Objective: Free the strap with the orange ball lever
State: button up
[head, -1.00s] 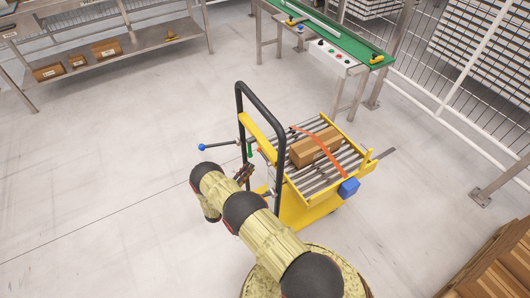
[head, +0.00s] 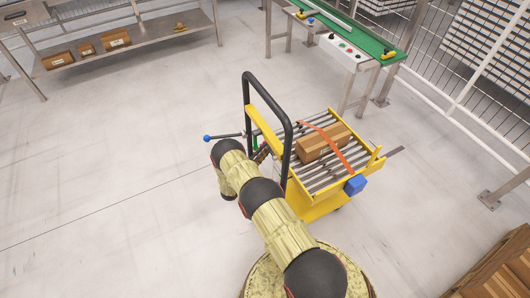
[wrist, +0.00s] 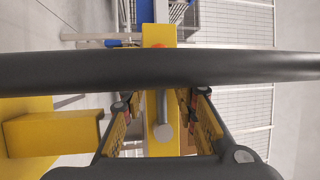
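A yellow roller trolley (head: 315,204) holds a brown box (head: 318,145) under an orange strap (head: 334,146). A lever with a blue ball (head: 207,138) sticks out to its left, and a green grip (head: 255,143) shows near the yellow crossbar. I cannot make out an orange ball lever for certain; a small orange patch (wrist: 158,44) shows in the wrist view above the black bar. My gripper (wrist: 162,100) is open, with a grey round-ended rod (wrist: 163,132) and a yellow upright seen between its fingers. In the head view my arm mostly hides it beside the trolley handle.
The trolley's black handle bar (wrist: 60,72) crosses the wrist view in front of my gripper's fingers. A blue block (head: 355,185) sits at the trolley's right corner. A green-topped table (head: 375,45) and mesh fence stand behind. The floor to the left is clear.

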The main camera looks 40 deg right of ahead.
jog(key=shift+c, duration=0.4)
grip_shut()
dwell(0.4)
